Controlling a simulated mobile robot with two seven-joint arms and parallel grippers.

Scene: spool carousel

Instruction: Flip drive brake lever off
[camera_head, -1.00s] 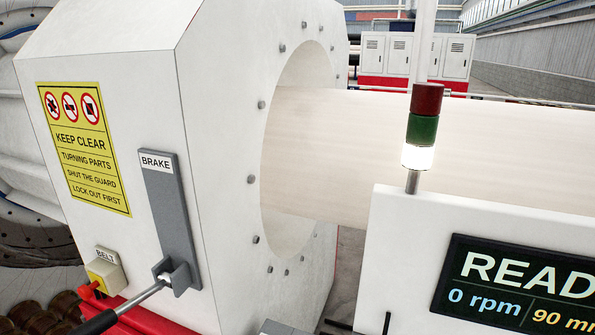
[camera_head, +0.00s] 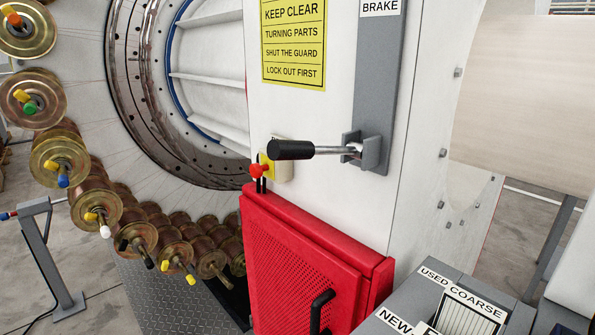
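The brake lever (camera_head: 318,150) has a black grip and a metal rod. It comes out of a grey bracket at the lower end of the grey brake plate (camera_head: 378,75), which is labelled BRAKE. The lever points left in the picture and lies nearly level. Nothing touches it. Neither of my grippers is in view.
A red knob (camera_head: 260,171) on a yellow box sits just left of and below the lever. A red cabinet (camera_head: 305,265) with a black handle stands below. Brass spools (camera_head: 92,207) ring the carousel at left. A grey labelled bin (camera_head: 465,300) is at lower right.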

